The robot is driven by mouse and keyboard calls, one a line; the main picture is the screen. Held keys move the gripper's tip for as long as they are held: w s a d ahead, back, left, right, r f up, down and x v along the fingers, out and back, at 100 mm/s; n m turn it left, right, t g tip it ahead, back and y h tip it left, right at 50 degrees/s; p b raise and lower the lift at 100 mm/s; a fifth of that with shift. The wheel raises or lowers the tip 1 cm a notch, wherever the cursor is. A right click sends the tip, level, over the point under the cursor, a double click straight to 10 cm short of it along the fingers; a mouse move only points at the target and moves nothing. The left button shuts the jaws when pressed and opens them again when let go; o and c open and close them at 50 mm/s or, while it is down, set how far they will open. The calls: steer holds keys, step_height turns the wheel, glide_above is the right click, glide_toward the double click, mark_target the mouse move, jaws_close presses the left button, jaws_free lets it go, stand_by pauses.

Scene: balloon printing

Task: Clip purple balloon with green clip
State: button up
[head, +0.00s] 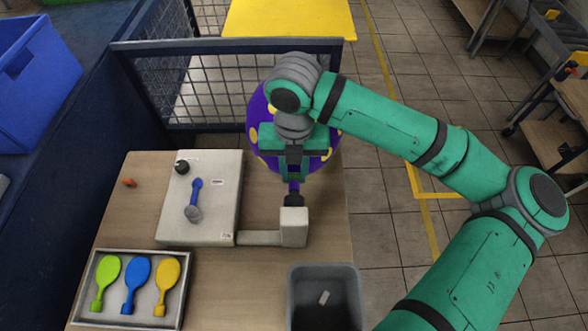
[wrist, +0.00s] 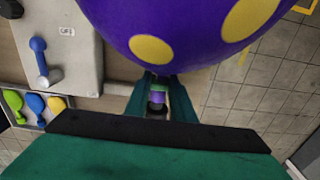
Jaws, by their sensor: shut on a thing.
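The purple balloon (head: 260,130) with yellow spots is inflated and stands over the nozzle (head: 294,225) of the inflating machine. Its narrow purple neck (head: 293,186) runs down to the black nozzle tip. My gripper (head: 292,172) is low in front of the balloon, fingers pointing down at the neck. In the wrist view, the balloon (wrist: 180,25) fills the top, and a small green clip (wrist: 160,87) shows between my fingertips, at the purple neck. My gripper is shut on this clip. Whether the clip closes fully around the neck cannot be told.
The machine's pale box (head: 222,220) carries a blue-handled lever (head: 195,195) and a black knob. A tray (head: 186,300) holds green, blue and yellow flat balloons. A grey bin (head: 292,280) holds a small pale piece. A mesh fence (head: 220,45) stands behind. A small orange item (head: 128,182) lies left.

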steer(key=o, duration=0.9)
steer(key=shift+r, duration=4.5)
steer(key=shift+s, duration=0.1)
